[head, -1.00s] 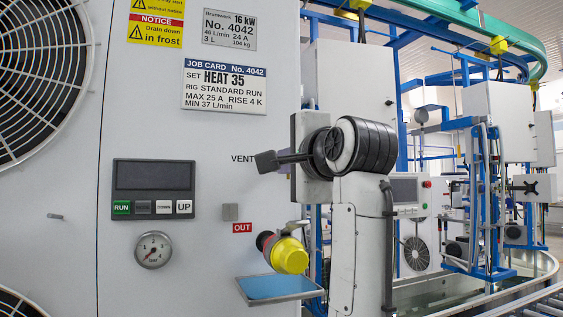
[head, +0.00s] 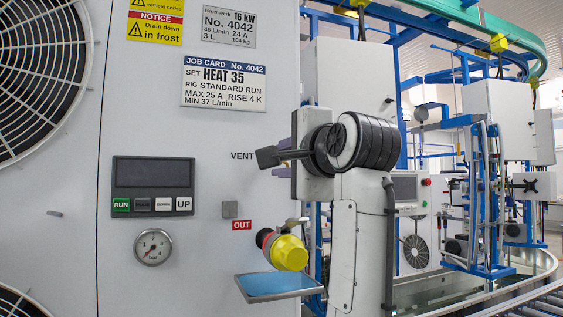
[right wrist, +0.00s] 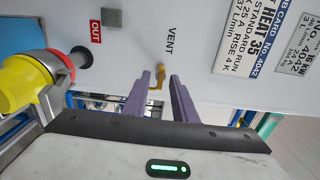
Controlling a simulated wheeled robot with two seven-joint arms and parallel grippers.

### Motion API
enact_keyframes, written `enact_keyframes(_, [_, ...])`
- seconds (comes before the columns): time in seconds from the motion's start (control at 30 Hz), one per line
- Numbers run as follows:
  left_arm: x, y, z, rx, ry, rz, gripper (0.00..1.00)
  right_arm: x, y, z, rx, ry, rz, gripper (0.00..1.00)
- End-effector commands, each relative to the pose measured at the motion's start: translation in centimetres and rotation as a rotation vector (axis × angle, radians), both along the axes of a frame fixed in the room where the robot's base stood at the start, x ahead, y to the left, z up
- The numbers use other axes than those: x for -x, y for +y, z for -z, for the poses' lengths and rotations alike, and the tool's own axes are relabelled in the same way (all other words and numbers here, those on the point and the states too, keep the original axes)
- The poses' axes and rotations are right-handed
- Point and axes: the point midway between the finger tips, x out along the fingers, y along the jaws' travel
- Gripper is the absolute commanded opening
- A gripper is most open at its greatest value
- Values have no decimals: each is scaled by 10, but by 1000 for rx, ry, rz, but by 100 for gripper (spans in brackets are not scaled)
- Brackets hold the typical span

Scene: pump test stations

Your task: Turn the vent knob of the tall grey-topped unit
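The tall white unit (head: 215,185) fills the left of the head view; its top is out of frame. Its VENT label (head: 242,156) shows there, beside my right gripper (head: 268,158), which hides the vent knob. In the right wrist view, a small brass-coloured vent knob (right wrist: 156,81) sticks out of the panel below the VENT lettering (right wrist: 170,40). My right gripper's two purple fingers (right wrist: 161,86) are apart, with the knob in line with the gap near their tips. I cannot tell whether either finger touches it. My left gripper is not in view.
Below my right gripper, a yellow-capped fitting (head: 288,252) sticks out from the unit by the OUT label (head: 242,225), above a blue tray (head: 278,287). The fitting (right wrist: 25,80) is also close by in the wrist view. A control panel (head: 153,187) and gauge (head: 153,246) sit left.

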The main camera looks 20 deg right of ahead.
Motion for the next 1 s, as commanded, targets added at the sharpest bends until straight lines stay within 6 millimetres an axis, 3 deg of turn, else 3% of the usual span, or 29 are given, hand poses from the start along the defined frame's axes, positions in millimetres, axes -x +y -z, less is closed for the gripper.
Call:
enact_keyframes(0.5, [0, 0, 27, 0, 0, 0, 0, 88, -3, 1, -2, -2, 0, 25])
enact_keyframes(0.67, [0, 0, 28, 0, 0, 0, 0, 98, -3, 1, -1, 0, -1, 25])
enact_keyframes(1.0, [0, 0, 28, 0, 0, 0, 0, 99, -3, 0, -1, 1, -1, 25])
